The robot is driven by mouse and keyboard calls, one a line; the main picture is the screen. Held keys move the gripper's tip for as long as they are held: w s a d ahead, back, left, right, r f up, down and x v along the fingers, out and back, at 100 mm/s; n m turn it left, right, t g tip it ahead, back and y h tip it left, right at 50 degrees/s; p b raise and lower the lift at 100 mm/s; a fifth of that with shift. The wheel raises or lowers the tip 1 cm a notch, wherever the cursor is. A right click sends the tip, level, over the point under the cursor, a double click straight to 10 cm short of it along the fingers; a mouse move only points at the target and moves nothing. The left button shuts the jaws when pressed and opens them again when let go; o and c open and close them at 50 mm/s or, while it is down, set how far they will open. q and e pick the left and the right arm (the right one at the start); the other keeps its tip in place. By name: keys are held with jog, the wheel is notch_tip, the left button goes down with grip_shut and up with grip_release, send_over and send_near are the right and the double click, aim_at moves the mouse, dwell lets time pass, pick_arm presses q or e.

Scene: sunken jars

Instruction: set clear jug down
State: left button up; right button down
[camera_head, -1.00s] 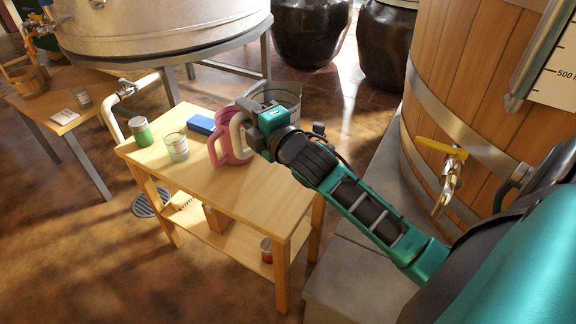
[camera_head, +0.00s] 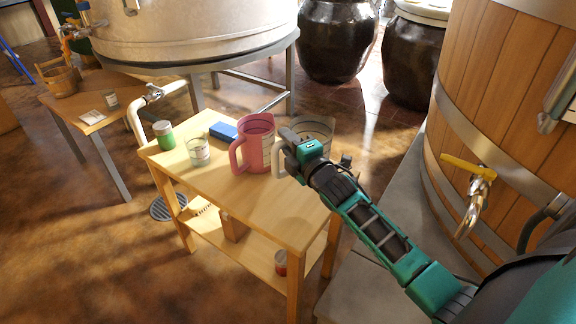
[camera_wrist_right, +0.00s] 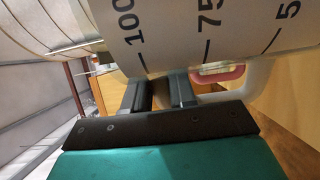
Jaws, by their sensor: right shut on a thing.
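The clear jug (camera_head: 318,130), a see-through measuring jug with a pale handle, is upright at the far right side of the wooden table (camera_head: 262,212), partly hidden behind my right gripper (camera_head: 291,148). My right gripper is shut on its handle. In the right wrist view the jug's wall (camera_wrist_right: 205,30) with large black scale marks fills the top, and its pale handle (camera_wrist_right: 262,98) runs by the fingers (camera_wrist_right: 160,92). Its base is hidden, so I cannot tell whether it touches the table. My left gripper is not in view.
A pink jug (camera_head: 259,145) stands just left of the clear jug. A blue block (camera_head: 223,131), a glass jar (camera_head: 199,152) and a green jar (camera_head: 165,135) stand further left. The table's front part is clear. A wooden vat (camera_head: 500,110) with a yellow-handled tap is at right.

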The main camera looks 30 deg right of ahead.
jog(key=shift+f, duration=0.7)
jog(key=shift+f+b, duration=0.75)
jog(key=shift+f, duration=1.3)
jog(key=shift+f, duration=0.2)
jog(key=c, duration=0.9)
grip_release()
